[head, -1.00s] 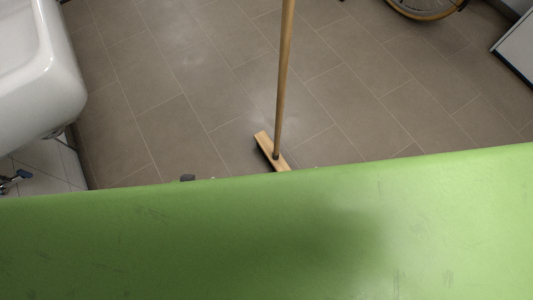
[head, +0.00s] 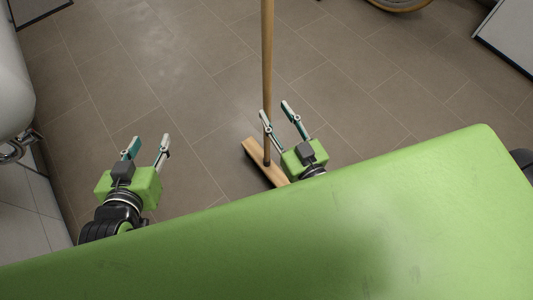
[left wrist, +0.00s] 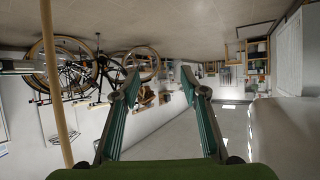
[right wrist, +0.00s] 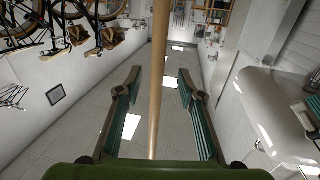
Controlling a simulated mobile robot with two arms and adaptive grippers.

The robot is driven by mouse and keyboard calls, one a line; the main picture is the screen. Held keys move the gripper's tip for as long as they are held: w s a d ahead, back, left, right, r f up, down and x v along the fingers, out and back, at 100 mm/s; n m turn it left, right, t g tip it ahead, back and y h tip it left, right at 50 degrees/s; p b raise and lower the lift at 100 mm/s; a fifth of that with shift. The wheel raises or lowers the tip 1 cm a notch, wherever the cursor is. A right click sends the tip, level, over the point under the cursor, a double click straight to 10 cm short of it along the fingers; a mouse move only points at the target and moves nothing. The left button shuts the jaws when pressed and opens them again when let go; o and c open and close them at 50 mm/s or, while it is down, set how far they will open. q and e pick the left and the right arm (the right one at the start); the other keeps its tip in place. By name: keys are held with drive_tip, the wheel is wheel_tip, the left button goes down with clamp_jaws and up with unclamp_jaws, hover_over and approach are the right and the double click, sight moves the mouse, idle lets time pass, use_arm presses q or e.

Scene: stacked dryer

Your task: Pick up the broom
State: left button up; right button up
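The broom has a long light-wood handle (head: 267,60) standing near upright, with its wooden head (head: 258,158) on the floor. My right gripper (head: 276,108) is open beside the lower handle. In the right wrist view the handle (right wrist: 160,60) runs through the gap between the two spread fingers (right wrist: 158,85); I cannot tell whether it is between them or just beyond the tips. My left gripper (head: 149,142) is open and empty, well left of the broom. The handle also shows at the left of the left wrist view (left wrist: 52,70), outside those fingers (left wrist: 160,80).
A bicycle wheel (head: 400,4) and a white cabinet (head: 508,38) are at the far right. A white basin (head: 12,85) stands at the left. My green body covers the near part of the view. The tiled floor (head: 195,80) around the broom is mostly clear.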

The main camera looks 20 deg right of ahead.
sight(269, 100)
drive_tip(key=shift+w+a, duration=0.1)
drive_tip(key=shift+w, duration=0.8)
drive_tip(key=w, duration=0.1)
drive_tip(key=w+b, duration=0.1)
drive_tip(key=w, duration=0.2)
drive_tip(key=shift+w+a+b, duration=0.25)
drive_tip(key=shift+w+b, duration=0.05)
drive_tip(key=shift+w, duration=0.05)
use_arm(q)
drive_tip(key=w+d+r+t+h, duration=0.1)
drive_tip(key=w+d+r+t, duration=0.1)
drive_tip(key=r, duration=0.6)
drive_tip(key=w+t, duration=0.1)
drive_tip(key=t, duration=0.1)
drive_tip(key=shift+w+r+t, duration=0.2)
drive_tip(key=shift+r+t, duration=0.05)
drive_tip(key=shift+t, duration=0.05)
use_arm(e)
drive_tip(key=shift+c, duration=0.2)
clamp_jaws()
drive_tip(key=shift+r, duration=0.2)
